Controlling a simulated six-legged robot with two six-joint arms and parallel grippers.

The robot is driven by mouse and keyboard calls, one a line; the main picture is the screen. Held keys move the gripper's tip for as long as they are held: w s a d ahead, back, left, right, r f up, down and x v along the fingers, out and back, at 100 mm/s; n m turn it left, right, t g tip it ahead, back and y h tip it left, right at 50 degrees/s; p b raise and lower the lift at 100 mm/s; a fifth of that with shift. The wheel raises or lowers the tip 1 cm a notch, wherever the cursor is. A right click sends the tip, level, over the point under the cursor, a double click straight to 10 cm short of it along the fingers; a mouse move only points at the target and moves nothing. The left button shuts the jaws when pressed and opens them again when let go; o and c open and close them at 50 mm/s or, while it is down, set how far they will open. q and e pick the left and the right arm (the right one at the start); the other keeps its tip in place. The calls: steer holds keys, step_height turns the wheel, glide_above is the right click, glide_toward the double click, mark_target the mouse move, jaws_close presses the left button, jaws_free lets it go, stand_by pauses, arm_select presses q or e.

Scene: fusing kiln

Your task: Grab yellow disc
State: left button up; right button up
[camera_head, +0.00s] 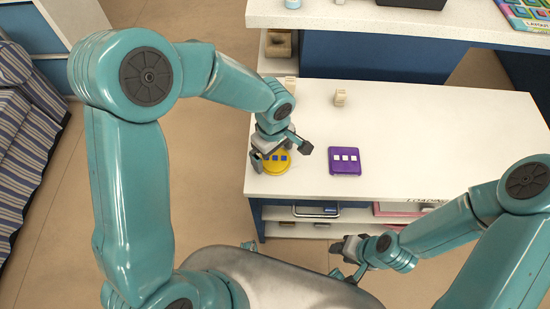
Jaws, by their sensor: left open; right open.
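The yellow disc (277,166) lies flat near the left end of the white worktop, with small blue squares on top. My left gripper (279,155) is open, with its fingers spread over the disc and covering part of its far side. I cannot tell whether the fingers touch it. My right gripper (341,260) is low, in front of the worktop's near edge, away from the disc and empty.
A purple square tile (345,161) with white squares lies right of the disc. A small beige block (340,98) stands farther back. The white worktop (440,130) is clear to the right. Shelves with trays (316,211) sit below it. A higher counter (420,22) stands behind.

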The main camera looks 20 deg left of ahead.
arm_select(q)
steer(key=c, duration=1)
steer(key=shift+r, duration=0.1)
steer(key=shift+c, duration=0.2)
